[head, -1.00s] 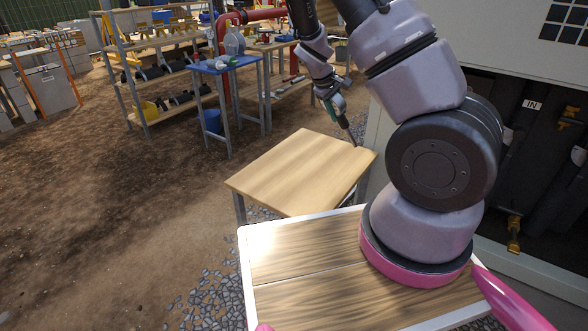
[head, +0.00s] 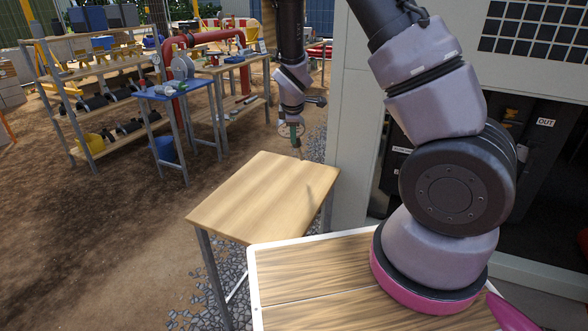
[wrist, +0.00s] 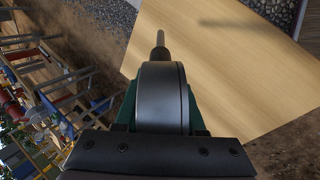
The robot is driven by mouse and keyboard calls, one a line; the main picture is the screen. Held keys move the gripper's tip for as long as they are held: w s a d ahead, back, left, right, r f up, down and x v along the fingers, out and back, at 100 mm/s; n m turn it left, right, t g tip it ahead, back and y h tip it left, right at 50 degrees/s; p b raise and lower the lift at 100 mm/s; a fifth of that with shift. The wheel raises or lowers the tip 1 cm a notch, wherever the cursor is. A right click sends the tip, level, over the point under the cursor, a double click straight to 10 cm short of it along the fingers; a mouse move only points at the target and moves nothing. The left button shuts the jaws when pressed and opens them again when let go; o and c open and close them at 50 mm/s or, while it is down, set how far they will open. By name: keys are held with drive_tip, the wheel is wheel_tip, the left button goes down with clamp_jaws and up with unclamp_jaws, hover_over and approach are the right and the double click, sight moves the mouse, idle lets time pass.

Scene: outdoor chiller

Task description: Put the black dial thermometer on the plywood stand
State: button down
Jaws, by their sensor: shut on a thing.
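The plywood stand (head: 262,198) is a bare, light wood table with grey legs, in the middle of the head view. Its top also fills much of the wrist view (wrist: 235,70). My gripper (head: 292,132) is above the stand's far edge and points down. It is shut on the black dial thermometer (wrist: 163,95), whose round case sits between the green fingers. The thermometer's stem (wrist: 160,45) points away from the gripper, over the wood in the wrist view. In the head view the case is mostly hidden; any gap below the stem is hard to judge.
A blue-topped table (head: 172,90) with small items stands behind to the left, beside shelves (head: 100,75). A large light-grey cabinet (head: 352,140) stands close to the stand's right side. The stand's top is empty.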

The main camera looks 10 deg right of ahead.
drive_tip(key=f, duration=0.3)
drive_tip(key=shift+d+f, duration=0.15)
drive_tip(key=shift+d, duration=0.05)
drive_tip(key=shift+f, duration=2.1)
